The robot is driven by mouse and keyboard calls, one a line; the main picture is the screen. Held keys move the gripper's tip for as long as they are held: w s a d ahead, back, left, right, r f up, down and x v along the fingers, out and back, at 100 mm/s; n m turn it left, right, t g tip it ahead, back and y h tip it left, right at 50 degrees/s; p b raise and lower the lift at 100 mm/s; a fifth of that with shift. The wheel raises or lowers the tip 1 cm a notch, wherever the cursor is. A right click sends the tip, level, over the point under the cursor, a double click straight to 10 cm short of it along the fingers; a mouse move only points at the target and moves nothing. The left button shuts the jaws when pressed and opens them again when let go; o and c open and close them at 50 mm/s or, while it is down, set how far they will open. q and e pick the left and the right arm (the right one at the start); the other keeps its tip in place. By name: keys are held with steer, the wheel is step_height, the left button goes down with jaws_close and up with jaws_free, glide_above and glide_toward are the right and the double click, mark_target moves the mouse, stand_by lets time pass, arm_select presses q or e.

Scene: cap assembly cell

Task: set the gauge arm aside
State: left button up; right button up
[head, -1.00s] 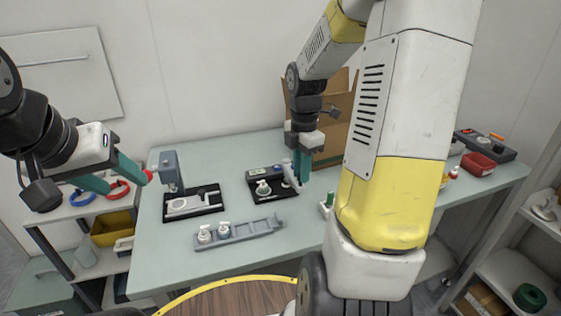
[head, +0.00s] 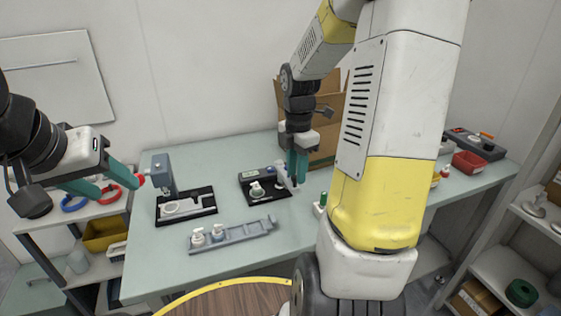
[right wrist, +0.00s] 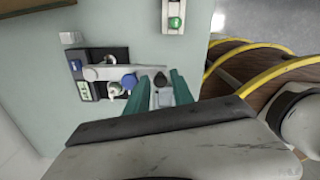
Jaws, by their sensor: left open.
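The gauge station has a black base (head: 262,198), a small display and a white part standing on it. Its pale grey gauge arm (right wrist: 108,73) lies across the station in the right wrist view, with a blue knob (right wrist: 129,81) beside it. A dark knob (right wrist: 161,82) at the arm's end lies between the two teal fingers of my right gripper (right wrist: 163,84). Whether the fingers press on it is unclear. In the head view my right gripper (head: 297,168) is at the station's right side. My left gripper (head: 119,187) is open and empty, near the press's red knob (head: 140,180).
A grey-blue press (head: 163,175) with a black-based fixture stands left of the station. A grey rail tray (head: 245,232) with white parts lies in front. A cardboard box (head: 330,135) stands behind my right gripper. A red bin (head: 468,163) is far right. Table space between fixtures is clear.

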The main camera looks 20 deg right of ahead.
step_height(320, 180, up, 8)
steer(key=shift+f, duration=0.2)
steer(key=shift+r, duration=0.1)
stand_by(0.3)
steer(key=shift+a+r, duration=0.1)
steer(key=s+a+r+m+t+y, duration=0.1)
steer(key=s+a+r+m+t, duration=0.2)
steer(key=m, duration=0.7)
steer(key=s+a+r+m+t+y, duration=0.1)
steer(key=s+a+r+m+t, duration=0.2)
steer(key=s+a+m, duration=0.4)
steer(key=shift+s+r+m, duration=0.35)
steer(key=shift+s+m, duration=1.45)
steer(key=shift+s, duration=0.05)
